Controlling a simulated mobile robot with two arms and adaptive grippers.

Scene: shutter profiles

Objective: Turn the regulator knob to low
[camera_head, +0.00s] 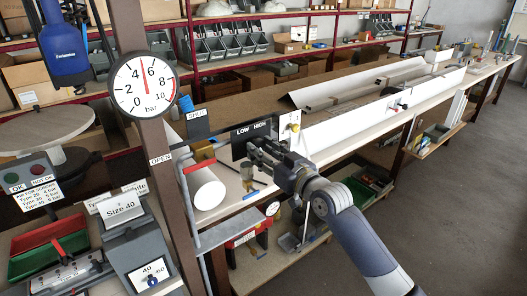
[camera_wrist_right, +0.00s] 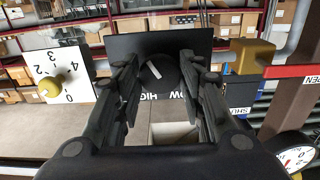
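The black regulator panel (camera_head: 250,136) carries the words LOW and HIGH in the head view. It also shows in the wrist view (camera_wrist_right: 160,43), where its lettering is upside down. The round black regulator knob (camera_wrist_right: 163,78) has a white mark left of its middle, on the HIGH side in that picture. My right gripper (camera_wrist_right: 160,62) is open, with one finger on each side of the knob; I cannot tell whether they touch it. In the head view my right gripper (camera_head: 257,148) hides the knob. My left gripper is not in view.
A pressure gauge (camera_head: 144,86) on a brown post reads about 5 bar. A white dial with a yellow knob (camera_wrist_right: 56,82) and a yellow block (camera_wrist_right: 252,57) flank the panel. A white roll (camera_head: 207,189) lies left of the gripper. Grey floor (camera_head: 440,220) is clear at right.

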